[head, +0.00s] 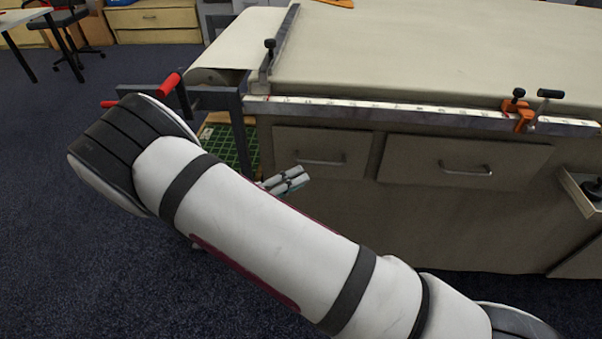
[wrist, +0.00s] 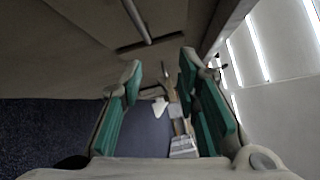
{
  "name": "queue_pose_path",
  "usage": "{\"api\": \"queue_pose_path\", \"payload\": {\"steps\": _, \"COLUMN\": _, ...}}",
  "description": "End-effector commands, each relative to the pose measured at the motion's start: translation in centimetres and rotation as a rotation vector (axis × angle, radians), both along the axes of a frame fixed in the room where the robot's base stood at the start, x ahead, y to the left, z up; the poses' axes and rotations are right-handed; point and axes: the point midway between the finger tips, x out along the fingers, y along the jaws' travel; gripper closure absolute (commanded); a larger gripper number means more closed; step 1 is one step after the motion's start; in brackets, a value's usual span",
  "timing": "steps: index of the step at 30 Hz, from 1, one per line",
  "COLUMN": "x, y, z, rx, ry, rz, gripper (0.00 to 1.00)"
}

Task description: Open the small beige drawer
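Two beige drawer fronts with metal bar handles sit below the table top in the head view. The left one (head: 348,146) is the smaller, and its handle (head: 320,161) is visible; the right one (head: 520,155) is wider. Both look closed. My gripper (head: 287,180) is just left of and slightly below the left drawer's handle, partly hidden by my arm. In the wrist view my gripper (wrist: 160,72) has its two teal-padded fingers apart with nothing between them. A bar handle (wrist: 136,20) shows beyond the fingertips on a beige front, apart from them.
The long cloth-covered table (head: 420,60) has a ruler edge (head: 400,108) and an orange clamp (head: 518,115) above the drawers. A red-handled vise (head: 168,85) juts out at the left corner. A tray-like drawer (head: 572,190) stands out at the far right.

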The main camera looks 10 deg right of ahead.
Motion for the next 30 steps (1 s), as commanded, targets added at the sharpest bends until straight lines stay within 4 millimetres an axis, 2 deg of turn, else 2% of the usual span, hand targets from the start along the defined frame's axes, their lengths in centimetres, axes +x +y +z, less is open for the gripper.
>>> {"api": "queue_pose_path", "payload": {"steps": 1, "x": 0.2, "y": 0.6, "z": -1.5, "rx": -0.046, "ry": 0.028, "rz": 0.031, "gripper": 0.70}}
{"api": "queue_pose_path", "payload": {"steps": 4, "x": 0.6, "y": 1.4, "z": -2.7, "rx": -0.106, "ry": 0.067, "rz": 0.070, "gripper": 0.70}}
{"api": "queue_pose_path", "payload": {"steps": 8, "x": 0.8, "y": 1.5, "z": -3.3, "rx": -0.135, "ry": 0.086, "rz": 0.088, "gripper": 0.70}}
{"api": "queue_pose_path", "payload": {"steps": 11, "x": 1.1, "y": 0.9, "z": -3.1, "rx": -0.137, "ry": 0.087, "rz": 0.088, "gripper": 0.70}}
{"api": "queue_pose_path", "payload": {"steps": 24, "x": 4.6, "y": -6.3, "z": -2.1, "rx": -0.134, "ry": 0.086, "rz": 0.086, "gripper": 0.70}}
{"api": "queue_pose_path", "payload": {"steps": 30, "x": 6.0, "y": -9.0, "z": -1.7, "rx": -0.133, "ry": 0.085, "rz": 0.086, "gripper": 0.70}}
